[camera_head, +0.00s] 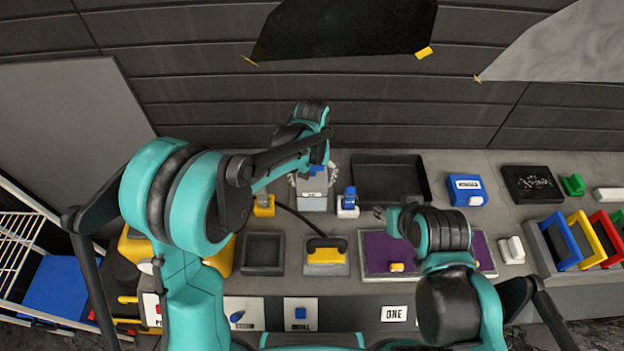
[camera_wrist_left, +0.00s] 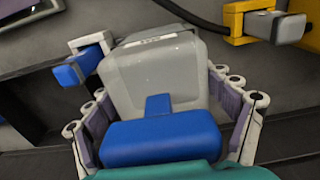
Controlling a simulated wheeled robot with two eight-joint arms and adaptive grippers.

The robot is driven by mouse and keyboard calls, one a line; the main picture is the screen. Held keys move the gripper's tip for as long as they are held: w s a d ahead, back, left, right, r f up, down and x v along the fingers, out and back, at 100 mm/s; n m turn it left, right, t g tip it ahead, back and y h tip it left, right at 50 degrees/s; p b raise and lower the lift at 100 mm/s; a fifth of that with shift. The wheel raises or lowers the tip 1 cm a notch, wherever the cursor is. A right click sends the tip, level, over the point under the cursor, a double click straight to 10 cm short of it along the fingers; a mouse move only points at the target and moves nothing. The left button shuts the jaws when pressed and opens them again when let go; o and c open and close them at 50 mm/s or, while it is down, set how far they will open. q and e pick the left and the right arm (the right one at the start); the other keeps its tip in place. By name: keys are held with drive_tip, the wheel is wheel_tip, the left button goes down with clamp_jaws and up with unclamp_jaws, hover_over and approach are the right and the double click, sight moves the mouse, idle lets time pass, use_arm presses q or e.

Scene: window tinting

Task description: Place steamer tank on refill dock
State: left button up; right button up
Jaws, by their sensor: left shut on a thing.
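The grey steamer tank (camera_head: 314,202) with a blue handle stands behind the worktop's middle in the head view. It fills the middle of the left wrist view (camera_wrist_left: 155,75), with its blue handle (camera_wrist_left: 160,138) towards the camera. My left gripper (camera_head: 312,176) is shut on the tank's handle end, a finger on each side. My right gripper (camera_head: 382,213) hangs over the purple mat; its fingers are too small to read. I cannot tell for sure which fixture is the refill dock; a dark square tray (camera_head: 264,262) lies empty in front left of the tank.
A blue-topped bottle (camera_head: 348,203) stands close right of the tank, and a yellow-based item (camera_head: 264,207) close left. A large black tray (camera_head: 390,172) lies behind right.

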use_arm(q)
drive_tip(key=shift+f, duration=0.15)
drive_tip(key=o, duration=1.5)
drive_tip(key=shift+c, duration=0.2)
